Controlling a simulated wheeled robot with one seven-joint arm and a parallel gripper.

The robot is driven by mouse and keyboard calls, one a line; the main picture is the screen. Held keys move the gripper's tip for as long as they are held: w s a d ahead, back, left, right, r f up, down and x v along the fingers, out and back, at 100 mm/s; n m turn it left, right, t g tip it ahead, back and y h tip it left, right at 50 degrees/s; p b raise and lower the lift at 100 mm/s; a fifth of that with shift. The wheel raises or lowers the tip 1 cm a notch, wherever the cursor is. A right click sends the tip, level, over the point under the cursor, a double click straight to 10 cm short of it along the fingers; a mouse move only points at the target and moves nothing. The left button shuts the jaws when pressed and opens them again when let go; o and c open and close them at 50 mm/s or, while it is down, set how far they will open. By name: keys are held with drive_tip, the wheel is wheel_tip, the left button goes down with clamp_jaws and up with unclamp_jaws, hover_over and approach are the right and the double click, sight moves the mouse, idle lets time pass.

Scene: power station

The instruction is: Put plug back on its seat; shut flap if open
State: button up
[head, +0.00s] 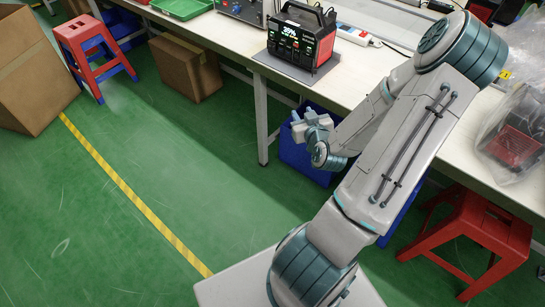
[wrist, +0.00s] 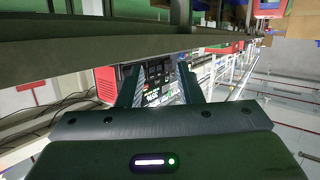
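The power station (head: 300,36), a black and red box with a handle and a lit percentage display, stands on a grey mat (head: 290,68) near the front edge of the white table. Its dark front panel also shows between my fingers in the wrist view (wrist: 158,76). My gripper (head: 298,122) is in front of the table, below its top and apart from the power station. In the wrist view, my gripper (wrist: 158,72) has its two fingers spread with nothing held between them. I cannot make out the plug, its seat or the flap at this size.
A white power strip (head: 358,35) lies right of the power station. A blue bin (head: 300,155) stands under the table near my gripper. A bagged red item (head: 515,145) lies at right, above a red stool (head: 475,232). The green floor at left is mostly clear.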

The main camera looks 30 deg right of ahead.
drive_tip(key=s+a+f+n+g+y+b, duration=0.2)
drive_tip(key=a+f+n+g+b, duration=0.1)
drive_tip(key=a+f+g+b, duration=0.5)
drive_tip(key=shift+s+a+f+y+b, duration=0.3)
drive_tip(key=shift+a+f+b, duration=0.5)
drive_tip(key=shift+a, duration=1.05)
drive_tip(key=shift+r, duration=0.2)
drive_tip(key=m+t+h+b, duration=0.8)
drive_tip(key=t+h+b, duration=0.1)
approach(315, 71)
drive_tip(key=x, duration=0.8)
drive_tip(key=shift+w+d+r+b, duration=0.1)
drive_tip(key=shift+w+d+b, duration=0.15)
drive_tip(key=shift+b, duration=0.15)
